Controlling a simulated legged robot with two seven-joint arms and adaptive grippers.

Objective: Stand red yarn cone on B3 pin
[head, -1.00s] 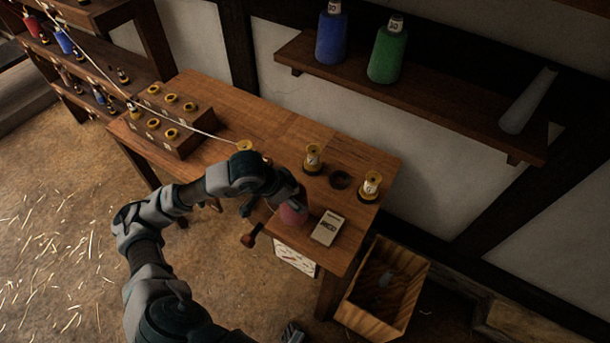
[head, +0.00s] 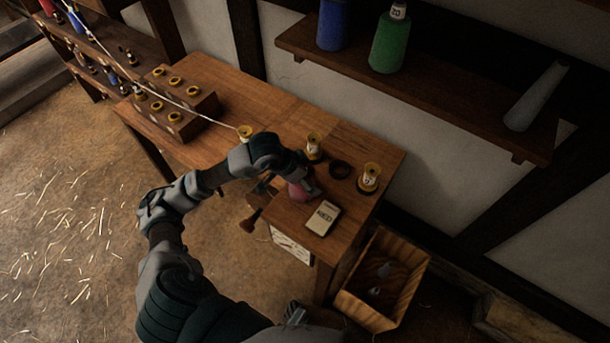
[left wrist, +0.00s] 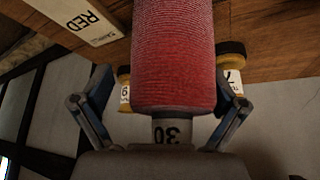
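The red yarn cone (head: 298,193) stands on the wooden table, partly covered by my left gripper (head: 303,181). In the left wrist view the red cone (left wrist: 174,55) fills the space between the fingers, its 30 label toward the palm. The left gripper (left wrist: 163,110) is open around the cone, with a visible gap at the finger on the picture's left. Small bobbins stand on the left rack (head: 100,55), but I cannot read a B3 label or pick out that pin.
A wooden bin (head: 350,312) stands by the table. A wall shelf (head: 450,105) holds blue, green and pale cones.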

